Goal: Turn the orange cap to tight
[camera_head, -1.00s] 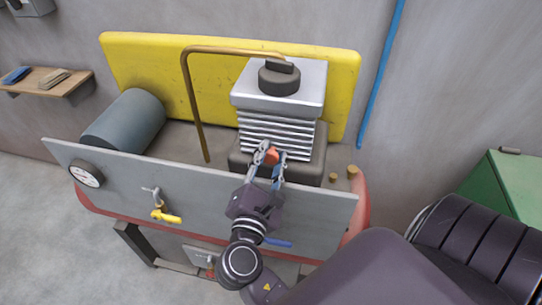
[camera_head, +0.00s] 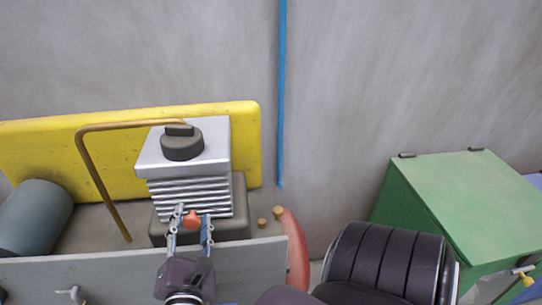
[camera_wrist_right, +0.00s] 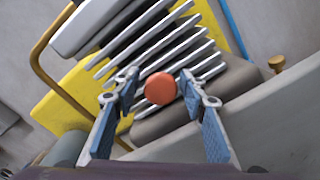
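The orange cap (camera_head: 191,219) is a small round knob at the front foot of the ribbed grey engine block. My right gripper (camera_head: 191,222) reaches up to it from the front, with one finger on each side of it. In the right wrist view the orange cap (camera_wrist_right: 160,88) sits between the blue-padded fingertips (camera_wrist_right: 158,90). A gap shows on its left side; the right fingertip is very close to it. The fingers are apart and do not look closed on the cap. Whether the right one touches cannot be told. My left gripper is not in view.
The finned block (camera_head: 190,196) with a dark knob (camera_head: 182,143) on top stands right behind the cap. A brass pipe (camera_head: 95,175) arches at left before a yellow panel (camera_head: 60,150). A grey front panel (camera_head: 90,272) lies below. A green cabinet (camera_head: 450,195) stands at right.

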